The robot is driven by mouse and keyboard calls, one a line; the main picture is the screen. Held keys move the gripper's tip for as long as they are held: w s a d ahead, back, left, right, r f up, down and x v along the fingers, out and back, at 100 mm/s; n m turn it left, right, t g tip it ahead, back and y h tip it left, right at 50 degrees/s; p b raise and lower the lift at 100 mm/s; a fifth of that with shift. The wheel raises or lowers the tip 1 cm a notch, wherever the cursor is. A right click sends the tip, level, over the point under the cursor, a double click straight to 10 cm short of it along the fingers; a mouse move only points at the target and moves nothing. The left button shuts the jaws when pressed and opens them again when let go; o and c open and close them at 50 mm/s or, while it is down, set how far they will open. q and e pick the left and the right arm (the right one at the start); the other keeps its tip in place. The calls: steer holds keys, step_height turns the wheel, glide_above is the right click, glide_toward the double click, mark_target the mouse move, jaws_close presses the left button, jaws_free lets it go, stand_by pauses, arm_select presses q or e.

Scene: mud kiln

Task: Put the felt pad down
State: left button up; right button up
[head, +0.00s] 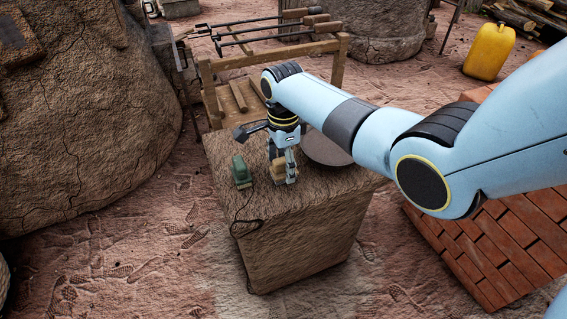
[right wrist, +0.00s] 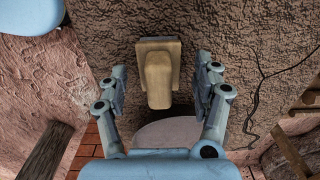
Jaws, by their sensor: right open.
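The felt pad, a tan block with a raised grip, lies between the fingers in the right wrist view (right wrist: 158,78). It also shows as a small tan piece beside the fingers in the head view (head: 277,171). It appears to rest on the rough brown top of the clay block (head: 290,207). My right gripper (head: 284,168) is low over that top. In the right wrist view my right gripper (right wrist: 161,72) is open, with its fingers on either side of the pad and visible gaps at both sides. My left gripper is not in view.
A green tool (head: 241,171) with a dark cord stands left of the pad. A dark round plate (head: 325,149) lies to its right, partly behind my arm. A wooden rack (head: 262,61) with long tools stands behind. Rounded mud walls (head: 75,130) rise at left.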

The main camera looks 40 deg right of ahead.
mark_target(283, 159)
step_height(283, 159, up, 10)
steer(key=p, duration=0.3)
steer(key=shift+a+f+p, duration=0.1)
steer(key=shift+f+p, duration=0.15)
steer(key=shift+p, duration=0.15)
steer(key=shift+r, duration=0.55)
